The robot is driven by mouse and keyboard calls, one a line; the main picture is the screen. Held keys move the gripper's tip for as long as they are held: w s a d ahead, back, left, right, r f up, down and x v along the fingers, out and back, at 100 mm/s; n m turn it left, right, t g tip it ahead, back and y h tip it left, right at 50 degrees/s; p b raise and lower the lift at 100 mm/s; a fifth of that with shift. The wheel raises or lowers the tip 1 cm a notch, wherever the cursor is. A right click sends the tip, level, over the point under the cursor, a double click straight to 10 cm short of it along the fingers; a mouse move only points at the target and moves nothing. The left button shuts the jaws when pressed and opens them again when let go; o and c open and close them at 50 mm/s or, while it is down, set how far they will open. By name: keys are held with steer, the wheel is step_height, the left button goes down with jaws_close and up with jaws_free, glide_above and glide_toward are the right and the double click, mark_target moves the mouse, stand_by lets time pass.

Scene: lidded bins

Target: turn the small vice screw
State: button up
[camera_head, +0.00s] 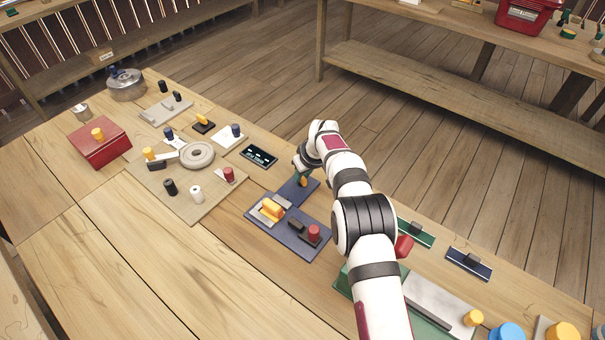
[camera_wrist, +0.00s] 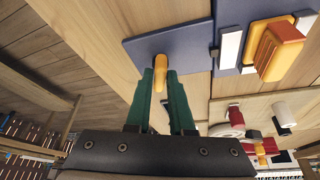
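My gripper (camera_wrist: 161,74) has two green fingers, one on each side of a slim orange handle (camera_wrist: 169,64) that stands on a blue plate (camera_wrist: 196,45). The fingers appear closed on it, with no clear gap. In the head view my gripper (camera_head: 302,181) is at the upper end of the blue board (camera_head: 262,231), and the handle is mostly hidden. Beside it on the board, a larger orange block (camera_head: 271,208) sits on a pale base; it also shows in the wrist view (camera_wrist: 277,47). I cannot tell for sure which part is the vice screw.
A red knob (camera_head: 314,231) and a black block (camera_head: 296,225) stand on the same board. A wooden board (camera_head: 203,206) with a grey ring and pegs lies left. A green base (camera_head: 347,285) lies under my arm. The table's near left is clear.

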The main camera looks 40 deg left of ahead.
jaws_close()
steer(key=shift+m, duration=0.4)
steer(key=m+t, duration=0.1)
steer(key=m, duration=0.1)
steer(key=m+h, duration=0.1)
steer(key=m, duration=0.2)
steer(key=shift+s+a+t, duration=0.1)
steer(key=shift+a+t, duration=0.05)
steer(key=shift+t, duration=0.25)
steer(key=m+h, duration=0.1)
steer(key=m, duration=0.2)
steer(key=m+t+h, duration=0.1)
steer(key=m, duration=0.1)
steer(key=shift+a+m, duration=0.1)
steer(key=shift+m, duration=0.3)
steer(key=shift+m+h, duration=0.3)
steer(key=o, duration=0.5)
jaws_free()
